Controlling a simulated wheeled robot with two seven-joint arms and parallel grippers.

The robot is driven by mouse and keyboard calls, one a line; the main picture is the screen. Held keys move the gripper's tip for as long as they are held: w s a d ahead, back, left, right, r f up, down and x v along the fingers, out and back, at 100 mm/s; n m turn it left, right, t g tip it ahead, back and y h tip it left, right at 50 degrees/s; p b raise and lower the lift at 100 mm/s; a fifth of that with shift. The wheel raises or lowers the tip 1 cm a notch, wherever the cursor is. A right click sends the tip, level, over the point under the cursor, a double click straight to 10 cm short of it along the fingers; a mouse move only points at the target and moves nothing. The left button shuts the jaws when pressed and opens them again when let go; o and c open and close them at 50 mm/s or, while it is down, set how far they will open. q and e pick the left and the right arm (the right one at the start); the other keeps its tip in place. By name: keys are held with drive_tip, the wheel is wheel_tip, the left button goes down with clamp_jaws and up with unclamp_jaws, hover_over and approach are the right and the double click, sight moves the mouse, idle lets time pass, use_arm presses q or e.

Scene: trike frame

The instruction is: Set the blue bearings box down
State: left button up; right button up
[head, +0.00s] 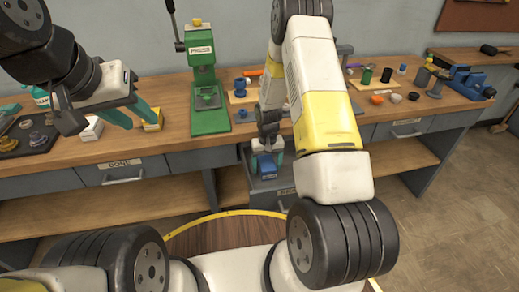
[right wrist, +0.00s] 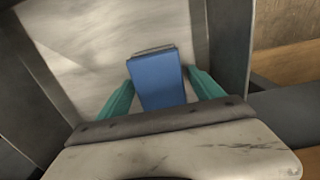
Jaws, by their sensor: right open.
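The blue bearings box (head: 266,164) is low in an open grey drawer (head: 262,184) under the bench. In the right wrist view the box (right wrist: 158,78) stands between the two teal fingers of my right gripper (right wrist: 157,85). The fingers are open, one on each side of it, with narrow gaps near their tips. The lower end of the box is hidden by the gripper body. My right gripper (head: 267,150) also shows in the head view, reaching down into the drawer. My left gripper (head: 142,122) is open above the bench at the left, close to a yellow box (head: 153,119).
Dark drawer walls (right wrist: 229,45) stand close on both sides of my right gripper. The wooden bench top (head: 168,143) carries a green press (head: 206,90), a dark tray of parts (head: 30,137) and several small parts. A drawer labelled DONE (head: 121,172) is at the left.

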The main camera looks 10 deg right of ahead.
wheel_tip(320, 180, up, 12)
drive_tip(key=f, duration=0.1)
wheel_tip(320, 180, up, 9)
drive_tip(key=t, duration=0.1)
hover_over(267, 163)
drive_tip(key=s, duration=0.1)
drive_tip(key=s+r+t+y, duration=0.15)
drive_tip(key=s+r, duration=0.45)
drive_tip(key=r, duration=0.6)
drive_tip(key=s+a+r+t, duration=0.1)
drive_tip(key=s+r+t, duration=0.1)
drive_tip(key=s+r, duration=0.3)
drive_tip(key=s+a+r+t, duration=0.1)
drive_tip(key=s+r, duration=0.4)
drive_tip(key=s, duration=0.7)
drive_tip(key=shift+r+t+y, duration=0.35)
drive_tip(key=shift+r, duration=0.05)
drive_tip(key=shift+a, duration=0.2)
